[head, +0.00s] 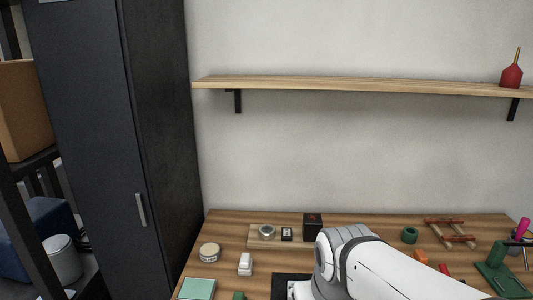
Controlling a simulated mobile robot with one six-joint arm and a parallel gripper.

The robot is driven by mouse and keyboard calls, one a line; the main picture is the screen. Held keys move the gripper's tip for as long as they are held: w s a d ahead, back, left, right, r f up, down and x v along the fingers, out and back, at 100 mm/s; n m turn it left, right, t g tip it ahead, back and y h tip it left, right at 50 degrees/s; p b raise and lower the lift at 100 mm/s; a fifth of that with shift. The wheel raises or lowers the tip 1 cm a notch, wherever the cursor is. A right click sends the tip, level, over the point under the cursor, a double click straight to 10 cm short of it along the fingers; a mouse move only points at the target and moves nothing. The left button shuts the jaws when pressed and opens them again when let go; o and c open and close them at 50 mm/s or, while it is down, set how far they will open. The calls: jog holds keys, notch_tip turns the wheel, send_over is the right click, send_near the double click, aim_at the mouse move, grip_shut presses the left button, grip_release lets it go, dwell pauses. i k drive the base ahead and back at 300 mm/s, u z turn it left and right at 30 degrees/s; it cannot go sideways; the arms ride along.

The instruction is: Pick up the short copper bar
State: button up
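I cannot clearly pick out a short copper bar in the head view. A small frame (452,233) at the back right of the wooden table has reddish-brown bars across it; whether one of them is copper is too small to tell. A small orange block (421,256) and a small red piece (444,269) lie in front of it. My white arm covers the front middle of the table and may hide things there. My gripper is outside the picture or hidden behind my arm.
The wooden table (222,232) holds a round tin (210,252), a white item (245,264), a mint box (197,289), a black box (312,224), a green ring (409,235) and a green stand (499,280). A shelf (360,85) hangs above; a dark cabinet (90,130) stands left.

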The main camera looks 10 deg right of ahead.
aim_at(453, 238)
jog(key=z, duration=0.3)
jog(key=k, duration=1.1)
jog(key=z, duration=0.75)
jog(key=i, duration=1.15)
jog(key=z, duration=0.3)
